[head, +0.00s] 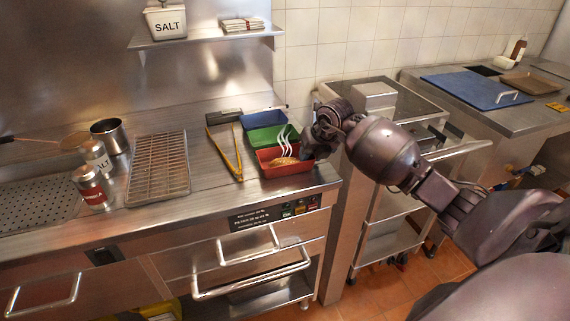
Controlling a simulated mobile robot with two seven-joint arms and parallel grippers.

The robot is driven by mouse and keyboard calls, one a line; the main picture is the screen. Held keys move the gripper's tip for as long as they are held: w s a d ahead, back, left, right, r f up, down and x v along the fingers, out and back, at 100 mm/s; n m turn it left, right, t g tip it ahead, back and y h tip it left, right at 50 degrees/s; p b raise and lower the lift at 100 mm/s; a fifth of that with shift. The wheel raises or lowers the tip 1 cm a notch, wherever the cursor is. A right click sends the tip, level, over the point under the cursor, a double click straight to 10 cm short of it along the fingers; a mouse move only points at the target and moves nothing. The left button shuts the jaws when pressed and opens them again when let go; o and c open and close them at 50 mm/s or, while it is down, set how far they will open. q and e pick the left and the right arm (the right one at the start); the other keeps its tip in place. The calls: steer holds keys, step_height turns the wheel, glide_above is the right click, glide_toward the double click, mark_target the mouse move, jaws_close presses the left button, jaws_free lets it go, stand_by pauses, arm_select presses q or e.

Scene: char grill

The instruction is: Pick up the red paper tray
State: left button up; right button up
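The red paper tray (287,172) sits near the front right edge of the steel counter, with brown food in it and white wisps above it. My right gripper (309,153) is at the tray's right end, very close to or touching its rim. The fingers are small and dark here, so I cannot tell whether they are open or shut on the rim. The tray appears to rest on the counter. My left gripper is out of view.
Green (262,137) and blue (263,120) trays sit just behind the red one. Yellow tongs (237,160) lie to its left, beside a wire rack (158,168). Shakers and a metal pot (109,136) stand further left. A steel cart (385,105) is at the right.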

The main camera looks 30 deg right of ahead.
steer(key=shift+c, duration=0.2)
jaws_close()
